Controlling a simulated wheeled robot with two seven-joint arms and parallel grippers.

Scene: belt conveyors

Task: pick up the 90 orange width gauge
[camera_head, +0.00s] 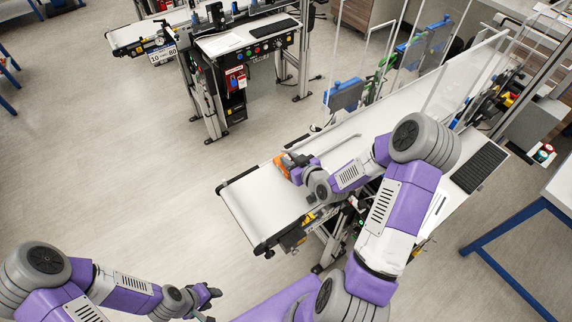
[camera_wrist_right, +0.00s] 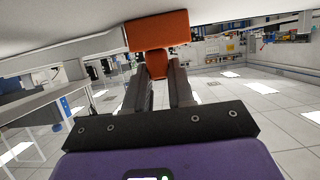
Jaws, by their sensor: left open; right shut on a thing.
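The orange width gauge (camera_wrist_right: 158,32) shows in the right wrist view as an orange block with a narrower orange stem below it. My right gripper (camera_wrist_right: 158,75) is shut on that stem, one dark finger on each side. In the head view the orange gauge (camera_head: 284,166) is at the left end of the white conveyor belt (camera_head: 262,202), by my right gripper (camera_head: 297,170). I cannot tell whether the gauge touches the belt. My left gripper (camera_head: 208,299) is open and empty at the lower left, over the floor and away from the belt.
The belt runs up to the right, with a clear guard panel (camera_head: 462,82) along its far part. A black keyboard (camera_head: 478,167) sits at its near side. Another conveyor (camera_head: 135,35) stands at the back. The floor at left is clear.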

